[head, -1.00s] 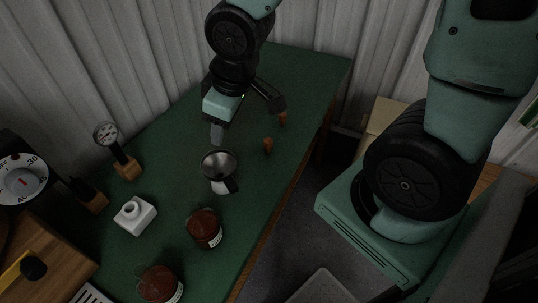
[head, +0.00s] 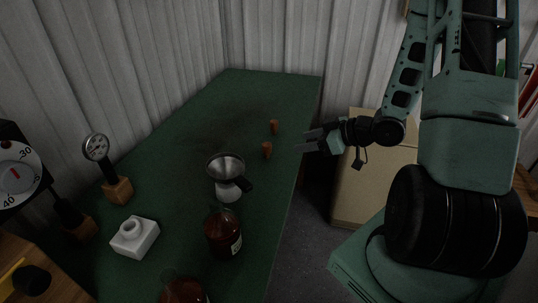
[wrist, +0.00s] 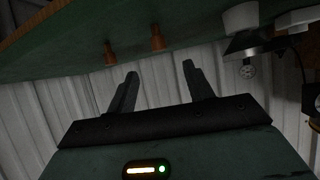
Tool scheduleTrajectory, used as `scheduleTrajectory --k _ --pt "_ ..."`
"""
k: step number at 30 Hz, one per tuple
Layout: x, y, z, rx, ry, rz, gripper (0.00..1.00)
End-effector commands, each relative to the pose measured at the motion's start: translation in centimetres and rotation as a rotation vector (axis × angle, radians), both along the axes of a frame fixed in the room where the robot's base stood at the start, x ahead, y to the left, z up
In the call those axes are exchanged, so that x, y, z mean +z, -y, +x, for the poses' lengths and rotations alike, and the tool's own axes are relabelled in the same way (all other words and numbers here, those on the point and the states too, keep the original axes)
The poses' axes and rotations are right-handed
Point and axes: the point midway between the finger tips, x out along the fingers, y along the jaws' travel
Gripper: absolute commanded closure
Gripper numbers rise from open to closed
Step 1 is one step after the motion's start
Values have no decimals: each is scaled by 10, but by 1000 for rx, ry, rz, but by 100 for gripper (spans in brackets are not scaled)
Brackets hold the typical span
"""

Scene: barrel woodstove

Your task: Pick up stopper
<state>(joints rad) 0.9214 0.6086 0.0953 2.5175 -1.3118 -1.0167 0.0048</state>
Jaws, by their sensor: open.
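Two small brown tapered stoppers stand on the green table (head: 243,100) near its right edge. The farther stopper (head: 273,127) and the nearer stopper (head: 267,150) also show in the wrist view, the farther one (wrist: 110,53) at left and the nearer one (wrist: 157,38) at centre. That view looks upside down. My gripper (head: 304,141) is open and empty, just right of the stoppers and apart from them, with its fingers pointing left. Its two fingers (wrist: 160,70) show spread in the wrist view.
A metal funnel (head: 226,170) stands left of the nearer stopper. The table's far left is clear. A tan box (head: 362,190) stands beyond the right edge.

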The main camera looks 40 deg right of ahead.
Motion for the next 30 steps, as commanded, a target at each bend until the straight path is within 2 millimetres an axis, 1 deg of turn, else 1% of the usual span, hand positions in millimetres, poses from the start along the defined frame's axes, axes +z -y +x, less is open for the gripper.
scheduleTrajectory --k 3,12,15,23,30 --pt "-13 -12 20 6 -2 1 48" --pt "-41 -35 67 4 -3 0 48" --pt "-47 -40 78 2 -3 -1 48" --pt "-55 -47 94 2 -1 -2 48" --pt "-71 -58 122 2 -3 -1 48"
